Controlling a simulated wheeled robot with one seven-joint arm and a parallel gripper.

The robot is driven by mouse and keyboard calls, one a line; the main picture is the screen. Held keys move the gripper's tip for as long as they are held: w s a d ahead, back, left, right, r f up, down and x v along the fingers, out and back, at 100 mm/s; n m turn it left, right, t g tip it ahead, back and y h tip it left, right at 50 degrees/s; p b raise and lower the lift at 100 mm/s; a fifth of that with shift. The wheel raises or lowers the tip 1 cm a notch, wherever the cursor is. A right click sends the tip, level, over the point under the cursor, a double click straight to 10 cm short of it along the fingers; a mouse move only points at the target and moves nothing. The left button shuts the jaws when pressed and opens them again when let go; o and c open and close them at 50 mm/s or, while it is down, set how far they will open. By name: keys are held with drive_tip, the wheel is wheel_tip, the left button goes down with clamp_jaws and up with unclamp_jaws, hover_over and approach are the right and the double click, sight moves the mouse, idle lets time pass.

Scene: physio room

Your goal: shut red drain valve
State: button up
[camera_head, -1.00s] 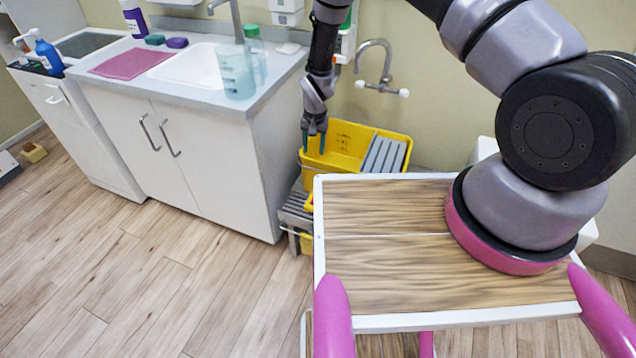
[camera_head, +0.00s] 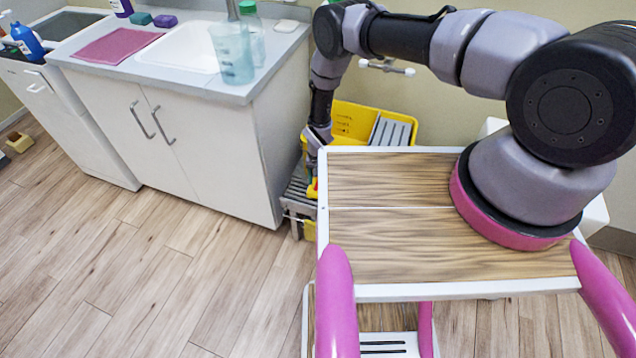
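My gripper (camera_head: 312,156) points down at the bucket's left side, just above that piece. Its fingertips are hard to make out there, so I cannot see whether they are apart or touch anything.
The white sink cabinet (camera_head: 204,150) stands close on the left of my gripper. A clear blue jug (camera_head: 232,55) stands on its counter near the edge. My tray (camera_head: 380,245) edges the space on the right. The wood floor (camera_head: 150,270) in front is clear.

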drive_tip(key=shift+f, duration=0.8)
